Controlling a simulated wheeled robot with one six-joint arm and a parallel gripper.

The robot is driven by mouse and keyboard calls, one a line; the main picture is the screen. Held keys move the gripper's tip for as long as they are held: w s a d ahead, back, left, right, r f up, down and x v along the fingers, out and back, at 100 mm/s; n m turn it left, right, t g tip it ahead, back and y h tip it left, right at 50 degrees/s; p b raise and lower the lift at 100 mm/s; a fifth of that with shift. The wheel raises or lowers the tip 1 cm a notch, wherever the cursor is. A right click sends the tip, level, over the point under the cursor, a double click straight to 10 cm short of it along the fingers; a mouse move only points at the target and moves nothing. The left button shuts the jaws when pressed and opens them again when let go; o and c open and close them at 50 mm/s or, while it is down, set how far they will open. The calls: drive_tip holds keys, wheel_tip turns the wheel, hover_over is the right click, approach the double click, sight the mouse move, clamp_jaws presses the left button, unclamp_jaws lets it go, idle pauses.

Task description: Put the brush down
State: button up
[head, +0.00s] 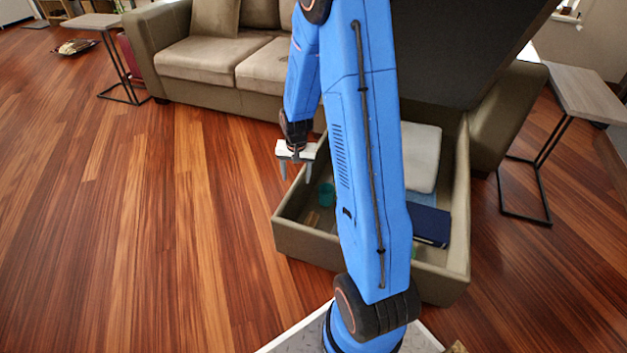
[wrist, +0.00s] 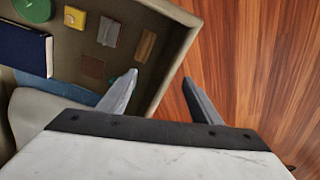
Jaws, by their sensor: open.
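My gripper (head: 296,174) is open, with its two fingers pointing down. In the head view it appears at the left edge of the storage box (head: 305,242) under the sofa's raised seat. In the wrist view the fingers (wrist: 159,79) are apart with nothing between them, and the box wall (wrist: 176,60) passes behind the gap. I cannot make out a brush for certain. A small brown, elongated item (wrist: 145,45) lies in the box near that wall, and I cannot tell whether it is the brush.
The box also holds a dark blue book (wrist: 24,50), a yellowish item (wrist: 75,17), a brown square (wrist: 93,67) and a teal cup (head: 326,193). A pale cushion (head: 421,158) lies at its back. Side tables stand left (head: 92,21) and right (head: 590,92).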

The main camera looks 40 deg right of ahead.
drive_tip(key=s+a+r+n+t, duration=0.1)
drive_tip(key=s+a+r, duration=0.25)
drive_tip(key=r, duration=0.35)
drive_tip(key=s+a+r+n, duration=0.2)
drive_tip(key=s+r, duration=0.2)
drive_tip(key=r, duration=0.3)
drive_tip(key=s+a+r+n+t, duration=0.1)
drive_tip(key=s+a+r, duration=0.25)
drive_tip(key=r, duration=0.35)
drive_tip(key=s+a+r+n, duration=0.2)
drive_tip(key=s+r, duration=0.2)
drive_tip(key=s, duration=0.6)
drive_tip(key=s+a+r+n+t, duration=0.1)
drive_tip(key=s+a+r+n, duration=0.1)
drive_tip(key=s+r, duration=0.3)
drive_tip(key=s+a, duration=0.1)
drive_tip(key=s, duration=0.3)
drive_tip(key=shift+s+t, duration=0.3)
drive_tip(key=shift+s, duration=0.1)
drive_tip(key=shift+o, duration=0.2)
